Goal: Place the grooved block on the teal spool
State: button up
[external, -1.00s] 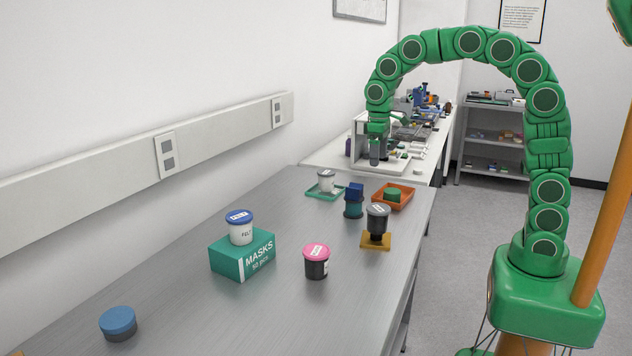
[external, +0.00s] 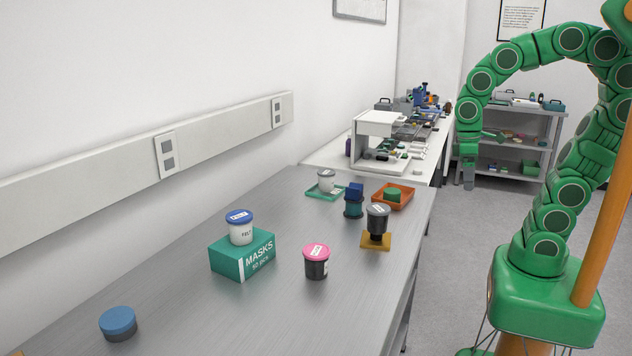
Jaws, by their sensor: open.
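A dark blue block (external: 355,190), which looks like the grooved block, sits upright on top of the teal spool (external: 353,209) on the metal table. Its groove is too small to make out. The spool stands towards the far right part of the table. My gripper (external: 468,181) is open and empty, hanging down past the table's right edge, well to the right of the block and apart from it.
Near the spool are an orange tray (external: 405,203) with a green piece, a green tray (external: 312,194) with a white jar, and a dark jar (external: 377,217) on a yellow stand. A masks box (external: 228,262) and pink-lidded jar (external: 316,266) stand nearer.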

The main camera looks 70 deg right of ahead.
jog(key=s+f, duration=0.1)
jog(key=s, duration=0.6)
jog(key=shift+f, duration=0.4)
dwell(0.6)
